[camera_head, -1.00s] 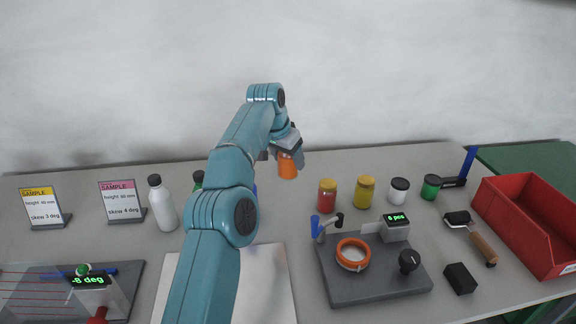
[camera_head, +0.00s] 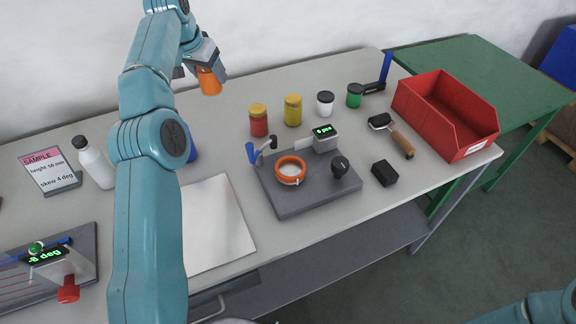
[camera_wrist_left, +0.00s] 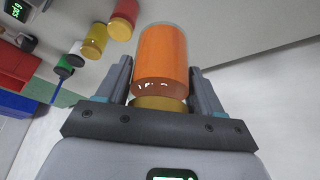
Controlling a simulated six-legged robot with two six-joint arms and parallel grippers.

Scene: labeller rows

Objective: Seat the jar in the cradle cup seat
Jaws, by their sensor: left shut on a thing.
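An orange jar (camera_head: 209,82) is held up above the back of the table in my left gripper (camera_head: 203,66). In the left wrist view the orange jar (camera_wrist_left: 162,60) sits between the two fingers, its yellowish lid toward the palm. The cradle is a dark grey plate (camera_head: 318,194) with an orange ring (camera_head: 290,162) around a pale cup seat, which looks empty. The jar is behind and left of the seat, well apart from it. My right gripper is out of view; only a piece of my right arm shows at the lower right.
A red jar (camera_head: 258,121), a yellow jar (camera_head: 293,110), a white jar (camera_head: 325,104) and a green jar (camera_head: 355,95) stand behind the cradle. A counter display (camera_head: 322,138), black knob (camera_head: 340,167) and blue-handled clamp (camera_head: 252,153) are on the plate. A red bin (camera_head: 445,115) is right.

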